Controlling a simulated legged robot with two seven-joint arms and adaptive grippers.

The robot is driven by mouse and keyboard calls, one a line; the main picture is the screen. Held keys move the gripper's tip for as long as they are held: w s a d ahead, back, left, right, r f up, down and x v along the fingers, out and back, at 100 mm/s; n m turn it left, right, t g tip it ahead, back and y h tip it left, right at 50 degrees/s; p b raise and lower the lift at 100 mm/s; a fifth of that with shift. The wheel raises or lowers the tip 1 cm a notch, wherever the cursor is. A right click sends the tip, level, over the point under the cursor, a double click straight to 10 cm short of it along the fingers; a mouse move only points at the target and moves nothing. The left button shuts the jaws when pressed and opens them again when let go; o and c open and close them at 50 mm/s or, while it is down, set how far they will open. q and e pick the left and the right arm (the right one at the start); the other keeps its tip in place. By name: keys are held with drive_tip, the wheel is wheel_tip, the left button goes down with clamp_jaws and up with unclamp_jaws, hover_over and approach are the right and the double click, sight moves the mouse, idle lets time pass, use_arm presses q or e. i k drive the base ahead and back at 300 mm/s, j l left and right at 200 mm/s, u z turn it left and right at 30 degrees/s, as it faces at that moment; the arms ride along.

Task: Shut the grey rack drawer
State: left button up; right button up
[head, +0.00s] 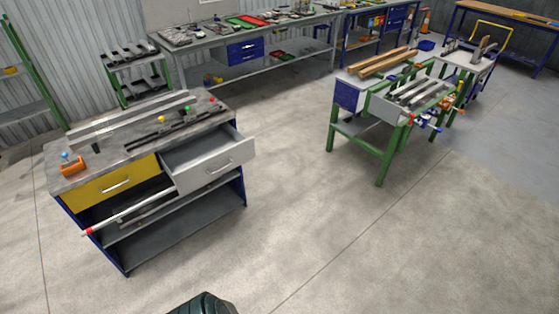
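The grey rack drawer (235,158) is at the right half of the workbench rack (62,170) on the left of the head view. It is pulled well out, and its empty-looking inside shows behind the front panel. A bar handle (218,168) runs across the middle of its front. The yellow drawer (110,187) beside it on the left is shut. Neither of my grippers can be made out in this view.
A long bar with a red end (88,232) sticks out at the left from the rack's shelf. Small parts and rails lie on the rack top. A green-legged table (383,160) stands to the right. The floor (300,190) between them is clear.

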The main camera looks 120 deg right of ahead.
sight(218, 149)
drive_tip(key=z, duration=3.4)
